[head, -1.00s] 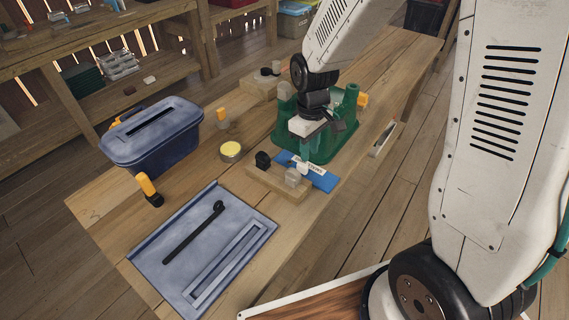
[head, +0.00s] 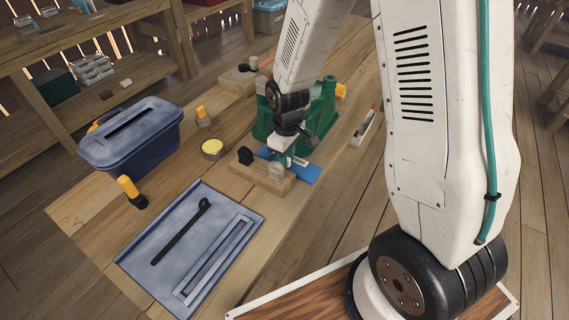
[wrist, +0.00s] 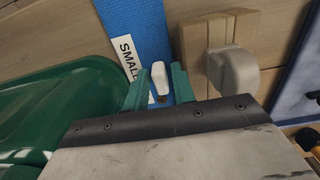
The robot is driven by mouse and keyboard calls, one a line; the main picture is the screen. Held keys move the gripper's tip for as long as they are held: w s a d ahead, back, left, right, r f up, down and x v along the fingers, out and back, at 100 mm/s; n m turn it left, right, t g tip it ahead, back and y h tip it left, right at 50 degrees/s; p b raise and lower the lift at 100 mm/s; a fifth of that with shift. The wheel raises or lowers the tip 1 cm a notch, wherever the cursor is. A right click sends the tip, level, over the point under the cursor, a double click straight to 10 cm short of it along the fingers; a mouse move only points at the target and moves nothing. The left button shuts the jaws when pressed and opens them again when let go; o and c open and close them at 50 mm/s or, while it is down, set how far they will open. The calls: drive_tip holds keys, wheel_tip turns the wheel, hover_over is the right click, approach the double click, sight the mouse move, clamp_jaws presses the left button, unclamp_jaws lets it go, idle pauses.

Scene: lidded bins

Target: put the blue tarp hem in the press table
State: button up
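The blue tarp hem (head: 305,172) lies flat on the bench beside a small wooden block. In the wrist view the blue hem (wrist: 135,22) is a textured strip with a white label reading "SMALL". My gripper (head: 282,160) is low over the hem. In the wrist view my gripper (wrist: 159,85) has its teal fingers apart on either side of a white tab (wrist: 160,75). Narrow gaps show beside the tab, and the fingers look open. No label marks the press table; the green fixture (head: 318,110) behind my gripper may be it, but I cannot tell.
The wooden block (head: 262,177) bears a black knob and a grey post, close beside my gripper. A blue-grey tray (head: 222,208) with a black wrench lies at the front. A blue lidded bin (head: 135,140), yellow tin (head: 212,148) and orange-handled tool (head: 130,190) stand left.

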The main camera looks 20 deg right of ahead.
clamp_jaws()
drive_tip(key=shift+r, duration=0.15)
wheel_tip(320, 180, up, 18)
idle(0.5)
